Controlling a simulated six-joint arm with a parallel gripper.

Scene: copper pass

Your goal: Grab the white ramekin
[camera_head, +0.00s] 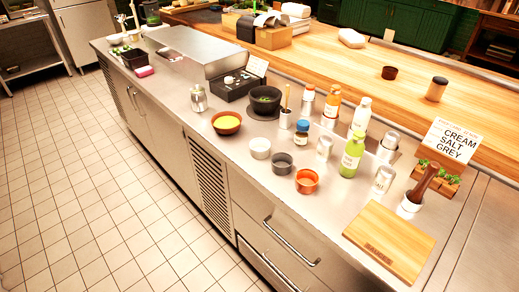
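The white ramekin (260,148) stands upright on the steel counter (240,168), near its front edge. A dark grey ramekin (280,163) is close to its right, and an orange-red ramekin (306,181) with orange contents is further right. A yellow-filled bowl (226,122) with a brown rim is to its left. The white ramekin's top and front side are unobstructed in the head view. My gripper is not in view.
Several bottles, including a green one (352,155) and an orange-capped one (331,106), stand behind and right. A metal shaker (198,98) stands left. A wooden board (389,242) lies at right. Bare counter lies left of the ramekin.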

